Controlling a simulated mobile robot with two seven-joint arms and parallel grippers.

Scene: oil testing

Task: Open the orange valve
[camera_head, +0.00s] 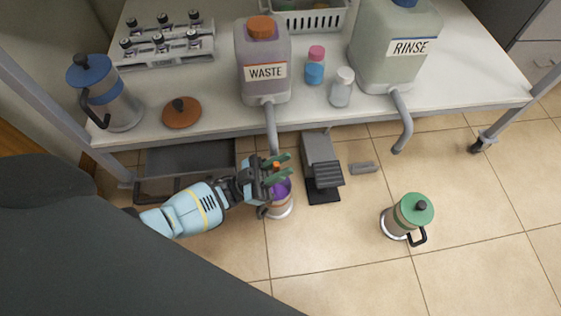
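The orange valve (276,166) shows as a small orange patch at the lower end of the grey waste pipe (271,130). My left gripper (284,164) is at it, with its two green fingers apart and the orange patch between them. Whether the fingers touch the valve is not clear. The pipe comes down from the WASTE container (263,55), which has an orange cap. Below the gripper stands a vessel (281,205) with purple in its top, partly hidden by the gripper. My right gripper is not in view.
On the table (220,115) stand a blue-lidded pot (105,95), a brown lid (181,113), vial racks (165,45), two small bottles and the RINSE container (395,45). A green-lidded pot (410,214) and a grey pedal device (322,165) stand on the floor.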

